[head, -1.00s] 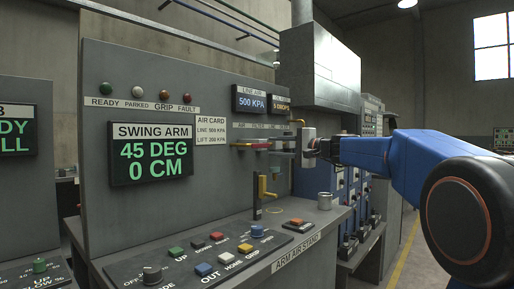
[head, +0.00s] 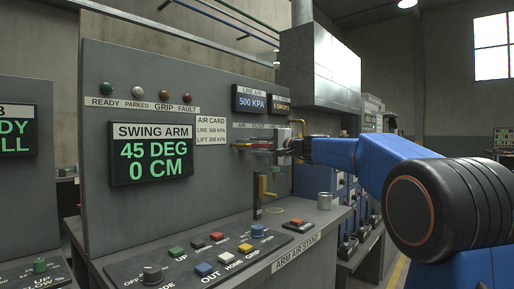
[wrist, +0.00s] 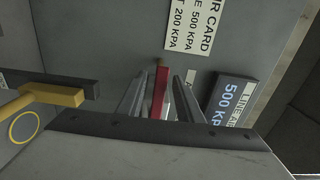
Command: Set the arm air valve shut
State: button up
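A red lever (head: 257,151), which I take to be the air valve handle, sits on the pipework of the grey panel, under a label strip that reads AIR FILTER. In the head view it lies roughly horizontal. My gripper (head: 284,147) is at its right end, in front of the panel. In the wrist view the red lever (wrist: 160,92) lies between my two grey fingers (wrist: 158,98), with a gap to the left finger. The fingers stand apart; contact on the right side is unclear. The valve body is hidden behind my gripper.
The SWING ARM display (head: 152,153) reads 45 DEG, 0 CM; the line air display (head: 250,100) reads 500 KPA. A yellow handle (head: 264,187) on a black post stands below the lever.

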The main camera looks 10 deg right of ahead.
grip_shut()
jog(key=shift+f, duration=0.1)
jog(key=w+d+f+n, duration=0.1)
jog(key=f+n, duration=0.1)
jog(key=n, duration=0.2)
jog(key=d+f+n, duration=0.1)
jog(key=f+n, duration=0.1)
jog(key=n, duration=0.3)
jog(key=w+d+f+n, duration=0.1)
jog(key=f+n, duration=0.1)
jog(key=n, duration=0.3)
jog(key=shift+w+d, duration=0.3)
jog(key=shift+d, duration=0.05)
jog(key=shift+w+d+f+n, duration=0.15)
jog(key=shift+w+d+n, duration=0.2)
jog(key=shift+n, duration=0.6)
jog(key=shift+w+d+f+n, duration=0.1)
jog(key=shift+w+d+n, duration=0.25)
jog(key=shift+n, duration=0.6)
jog(key=shift+s+d, duration=0.1)
jog(key=shift+d, duration=0.05)
